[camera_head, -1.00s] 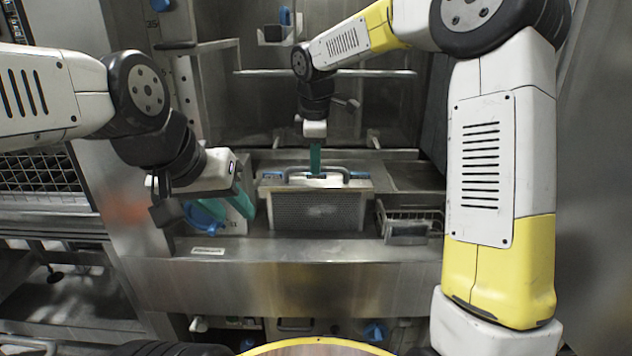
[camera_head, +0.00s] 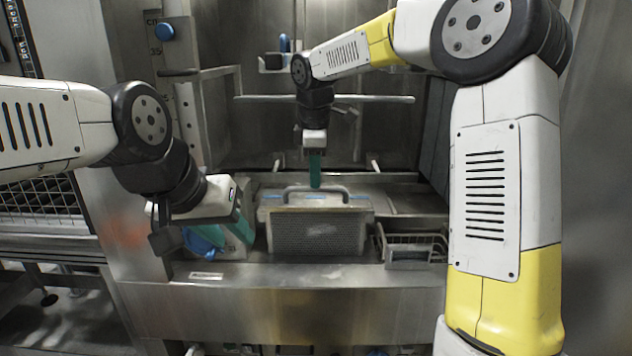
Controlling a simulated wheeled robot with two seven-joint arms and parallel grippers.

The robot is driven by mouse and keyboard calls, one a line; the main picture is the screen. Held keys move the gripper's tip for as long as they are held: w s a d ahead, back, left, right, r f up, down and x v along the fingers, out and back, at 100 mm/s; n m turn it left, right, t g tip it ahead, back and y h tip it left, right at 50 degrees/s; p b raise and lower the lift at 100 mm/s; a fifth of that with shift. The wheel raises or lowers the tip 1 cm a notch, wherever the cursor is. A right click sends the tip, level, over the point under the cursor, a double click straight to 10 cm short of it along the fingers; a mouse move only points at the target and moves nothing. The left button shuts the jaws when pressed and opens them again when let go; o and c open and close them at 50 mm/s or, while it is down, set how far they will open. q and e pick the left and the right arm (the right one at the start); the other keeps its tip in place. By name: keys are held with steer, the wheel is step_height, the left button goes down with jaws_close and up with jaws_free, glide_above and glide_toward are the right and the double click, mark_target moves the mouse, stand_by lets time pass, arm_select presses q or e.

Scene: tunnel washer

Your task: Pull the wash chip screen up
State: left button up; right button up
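The wash chip screen (camera_head: 318,236) is a grey mesh-fronted box with a curved metal handle (camera_head: 302,189) on top. It sits upright in the machine's steel ledge, at the middle of the head view. My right gripper (camera_head: 315,170) points down from above, its teal fingertips at the level of the handle's top bar. I see its fingers edge-on as one strip, and I cannot tell whether they touch the handle. My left gripper (camera_head: 238,225) is left of the screen, beside a blue knob. Its teal fingers are partly hidden by its own body.
A wire basket (camera_head: 413,250) stands right of the screen. A horizontal rod (camera_head: 370,98) crosses behind my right gripper. A mesh rack (camera_head: 40,200) is at far left.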

steer(key=r, duration=0.2)
steer(key=s+r, duration=0.1)
steer(key=r, duration=0.2)
steer(key=s+d+r+m+t, duration=0.2)
steer(key=s+d+m, duration=0.65)
steer(key=s, duration=0.35)
steer(key=s+d+f+m+t+y, duration=0.1)
steer(key=s+d+f+m, duration=0.2)
steer(key=s, duration=0.3)
steer(key=s+d+f+m+t+y, duration=0.1)
steer(key=s+d+f+m, duration=0.2)
steer(key=s+m, duration=0.3)
steer(key=shift+s+d+f, duration=0.25)
steer(key=shift+s+d, duration=0.05)
steer(key=shift+s, duration=0.35)
